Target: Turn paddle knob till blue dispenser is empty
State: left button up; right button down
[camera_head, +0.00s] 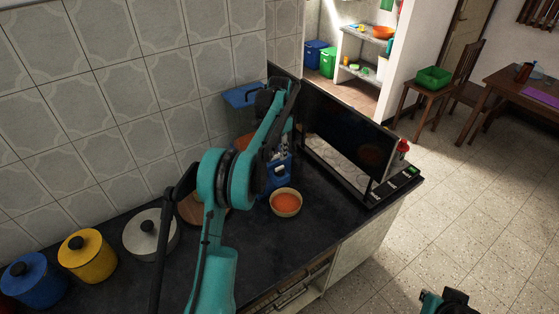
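The blue dispenser stands on the dark counter against the tiled wall, mostly hidden behind my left arm; its blue top (241,95) and blue lower part (279,176) show. An orange-brown patch shows between them, left of my arm. A small bowl (286,203) with orange contents sits on the counter just in front of the dispenser's lower part. My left gripper (281,148) is at the dispenser's front; its fingers and the paddle knob are too small and covered to make out. Part of my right arm's end (448,302) shows at the bottom edge, away from the counter.
A black microwave-like appliance (345,140) stands right of the dispenser, with a red item (402,147) at its far end. White (150,235), yellow (87,254) and blue (34,281) lidded pots stand at left. Free counter lies right of the bowl.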

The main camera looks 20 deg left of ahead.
pick_arm(q)
notch_tip(320, 180, up, 5)
jog(key=shift+f, duration=0.1)
dwell(0.4)
jog(key=s+d+r+n+t+b, duration=0.4)
jog(key=s+d, duration=0.6)
jog(key=s, duration=0.5)
jog(key=s+d+f+n+t+b, duration=0.1)
jog(key=s+d+f, duration=0.2)
jog(key=s+f, duration=0.3)
jog(key=s+d+f+n+t+b, duration=0.1)
jog(key=s+f, duration=0.5)
jog(key=s, duration=0.7)
jog(key=d+t+b, duration=0.1)
jog(key=d, duration=0.1)
jog(key=shift+s+d+f, duration=0.15)
jog(key=shift+s+d, duration=0.1)
jog(key=shift+d, duration=0.1)
